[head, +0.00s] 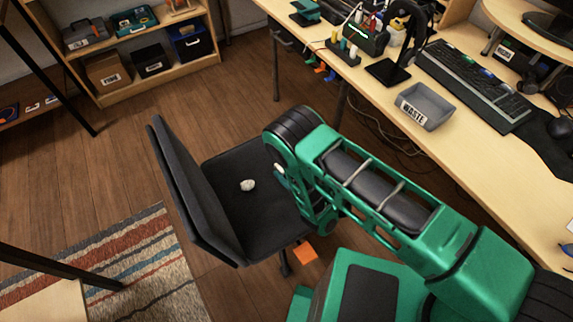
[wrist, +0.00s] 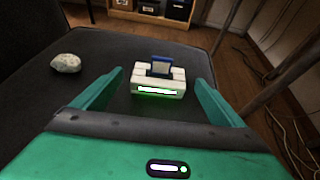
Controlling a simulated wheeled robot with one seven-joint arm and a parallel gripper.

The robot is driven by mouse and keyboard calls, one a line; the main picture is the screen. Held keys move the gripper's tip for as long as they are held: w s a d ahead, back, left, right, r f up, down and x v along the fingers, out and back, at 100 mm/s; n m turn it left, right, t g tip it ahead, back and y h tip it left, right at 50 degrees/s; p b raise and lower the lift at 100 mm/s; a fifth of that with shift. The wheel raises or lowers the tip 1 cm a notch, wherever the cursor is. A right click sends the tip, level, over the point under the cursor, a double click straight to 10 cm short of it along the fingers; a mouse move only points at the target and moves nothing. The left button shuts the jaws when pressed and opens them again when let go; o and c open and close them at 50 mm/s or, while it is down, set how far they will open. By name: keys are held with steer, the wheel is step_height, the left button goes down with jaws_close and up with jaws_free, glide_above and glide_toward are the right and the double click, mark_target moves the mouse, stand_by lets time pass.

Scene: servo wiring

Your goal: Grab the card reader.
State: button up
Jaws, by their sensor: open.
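The card reader (wrist: 158,80) shows in the wrist view as a small white box with a blue card standing in its top and a green-lit strip on its front. It rests on the black chair seat (wrist: 108,44). My gripper (wrist: 160,85) is open, with one green finger on each side of the reader and a gap to it on both sides. In the head view my arm hides the reader and the gripper; the chair seat (head: 232,172) is partly visible there.
A pale crumpled lump (head: 248,184) lies on the seat, left of my gripper in the wrist view. The chair's backrest (head: 190,190) stands at left. Cables hang below the desk.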

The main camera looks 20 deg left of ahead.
steer(key=shift+w+a+f, duration=0.1)
steer(key=shift+w+a, duration=0.1)
steer(key=shift+a, duration=0.3)
steer(key=shift+x, duration=1.7)
steer(key=shift+w+d, duration=0.1)
steer(key=c, duration=1.2)
